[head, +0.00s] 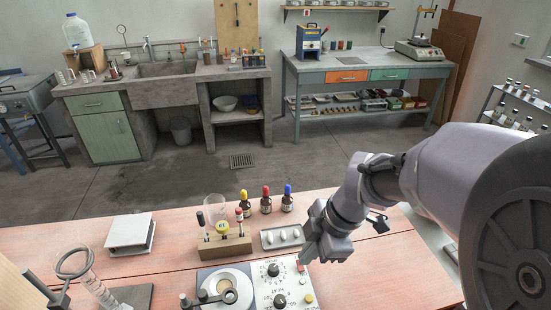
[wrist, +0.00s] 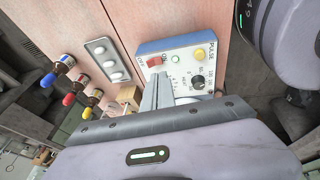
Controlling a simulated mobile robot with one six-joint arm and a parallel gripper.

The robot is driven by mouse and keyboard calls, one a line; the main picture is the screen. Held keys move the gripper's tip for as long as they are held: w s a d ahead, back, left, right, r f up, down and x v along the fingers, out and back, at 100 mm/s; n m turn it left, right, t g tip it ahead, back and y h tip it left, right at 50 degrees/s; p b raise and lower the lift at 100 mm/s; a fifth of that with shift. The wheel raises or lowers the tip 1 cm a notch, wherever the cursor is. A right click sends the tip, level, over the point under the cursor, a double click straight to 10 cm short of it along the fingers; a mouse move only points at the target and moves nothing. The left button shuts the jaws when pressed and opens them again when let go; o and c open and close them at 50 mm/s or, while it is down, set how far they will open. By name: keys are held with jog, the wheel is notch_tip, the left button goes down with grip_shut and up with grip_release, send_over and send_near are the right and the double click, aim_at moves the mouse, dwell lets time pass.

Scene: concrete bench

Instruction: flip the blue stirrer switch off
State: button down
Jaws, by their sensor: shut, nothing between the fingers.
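The blue-edged stirrer (head: 287,285) with a white panel sits at the front of the pink bench. It also shows in the wrist view (wrist: 180,66). Its red rocker switch (wrist: 156,60) is at the panel's corner, beside the ON lettering; I cannot tell which way it is tipped. A yellow button (wrist: 199,54) and a black knob (wrist: 197,82) are on the same panel. My gripper (head: 304,260) is shut and empty, above the panel's far right corner. In the wrist view its fingertips (wrist: 159,78) point at the panel just short of the switch; contact cannot be told.
A wooden rack (head: 222,246) with markers stands behind the stirrer. A tray of white stir bars (head: 282,237) and dropper bottles (head: 266,201) are near my gripper. A white book-like box (head: 130,231) lies left. The bench right of the stirrer is clear.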

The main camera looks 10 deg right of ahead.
jog(key=f, duration=0.1)
jog(key=w+f, duration=0.1)
jog(key=f+b, duration=0.1)
jog(key=shift+w+f, duration=0.15)
jog(key=shift+w, duration=0.2)
jog(key=shift+w+p, duration=0.15)
jog(key=shift+p, duration=0.25)
